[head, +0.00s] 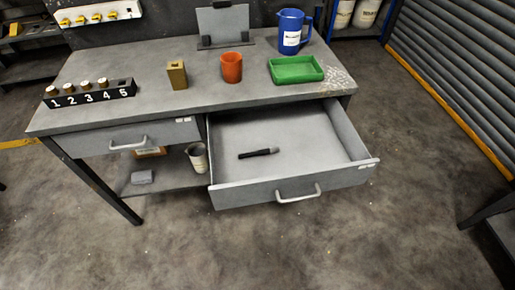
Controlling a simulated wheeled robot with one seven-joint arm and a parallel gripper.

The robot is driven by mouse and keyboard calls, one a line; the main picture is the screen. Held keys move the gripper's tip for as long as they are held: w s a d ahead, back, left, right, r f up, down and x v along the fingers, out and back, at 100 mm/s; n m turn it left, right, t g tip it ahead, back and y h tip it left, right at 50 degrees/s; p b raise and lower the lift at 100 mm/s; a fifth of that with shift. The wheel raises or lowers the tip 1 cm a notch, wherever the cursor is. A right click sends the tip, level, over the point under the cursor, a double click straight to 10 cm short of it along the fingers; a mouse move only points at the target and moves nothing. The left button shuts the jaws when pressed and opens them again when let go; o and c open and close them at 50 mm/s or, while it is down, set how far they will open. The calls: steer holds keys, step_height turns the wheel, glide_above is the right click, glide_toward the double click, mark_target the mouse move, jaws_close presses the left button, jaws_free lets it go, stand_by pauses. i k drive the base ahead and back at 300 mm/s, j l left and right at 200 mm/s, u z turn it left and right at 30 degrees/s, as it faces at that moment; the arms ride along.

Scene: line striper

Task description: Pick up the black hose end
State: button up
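A short black cylindrical piece (258,153) with a greyish right end lies in the open right drawer (225,195) of the grey workbench. It looks like the black hose end, though it is too small to make out detail. It lies nearly level across the drawer floor, left of the middle, with nothing touching it. My gripper is not in view.
On the bench top (145,70) stand a numbered rack (90,96), a brass block (177,75), an orange cup (231,67), a green tray (295,69) and a blue jug (291,32). The left drawer (130,139) is shut. Open floor lies in front.

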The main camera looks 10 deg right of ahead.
mark_target(269, 150)
steer(key=i+j+u, duration=0.55)
steer(key=i+j, duration=0.2)
